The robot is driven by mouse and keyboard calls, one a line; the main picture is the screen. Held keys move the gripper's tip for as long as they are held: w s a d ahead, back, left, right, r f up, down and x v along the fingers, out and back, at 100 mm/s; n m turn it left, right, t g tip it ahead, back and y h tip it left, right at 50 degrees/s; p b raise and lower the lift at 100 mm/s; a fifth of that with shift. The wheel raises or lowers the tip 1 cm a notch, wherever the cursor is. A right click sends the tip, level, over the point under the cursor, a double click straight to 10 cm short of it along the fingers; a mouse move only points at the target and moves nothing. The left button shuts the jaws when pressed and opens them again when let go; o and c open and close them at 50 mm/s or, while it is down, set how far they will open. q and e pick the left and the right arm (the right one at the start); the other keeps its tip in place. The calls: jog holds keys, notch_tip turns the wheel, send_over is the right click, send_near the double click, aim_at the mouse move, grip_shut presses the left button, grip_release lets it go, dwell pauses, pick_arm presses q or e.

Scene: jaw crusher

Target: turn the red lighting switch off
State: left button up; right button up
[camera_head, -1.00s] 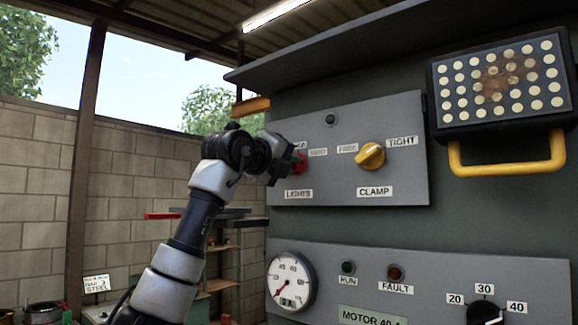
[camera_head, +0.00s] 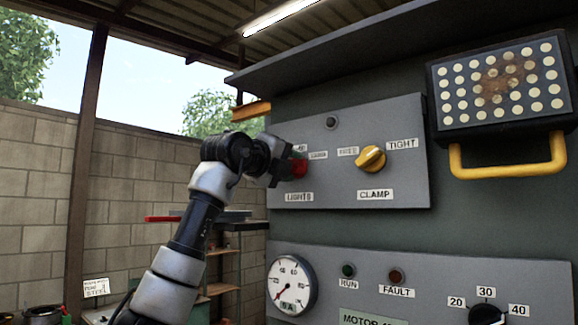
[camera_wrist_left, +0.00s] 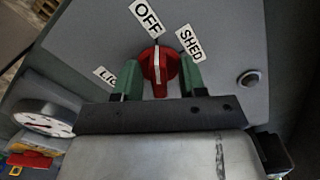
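The red lighting switch (camera_head: 299,168) is on the upper grey panel, above the LIGHTS label, partly hidden by my left gripper (camera_head: 284,166) in the head view. In the left wrist view the red switch (camera_wrist_left: 158,67) shows its white mark, pointing up the picture, nearer to the OFF label (camera_wrist_left: 147,17) than to the SHED label (camera_wrist_left: 190,42). The green fingers of my left gripper (camera_wrist_left: 160,80) stand apart, one on each side of the switch. A small gap seems to show beside its raised grip; I cannot tell whether they touch. My right gripper is out of view.
A yellow CLAMP knob (camera_head: 371,159) is right of the switch on the same panel. A round gauge (camera_head: 292,284) and the RUN (camera_head: 348,270) and FAULT (camera_head: 396,275) lamps are below. A lamp with a yellow handle (camera_head: 508,155) sticks out at right.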

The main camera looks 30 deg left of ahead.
pick_arm(q)
jog(key=shift+f, duration=0.1)
jog(key=s+b, duration=0.4)
jog(key=s, duration=0.6)
jog(key=shift+s+a+b, duration=0.35)
jog(key=shift+s+a, duration=0.05)
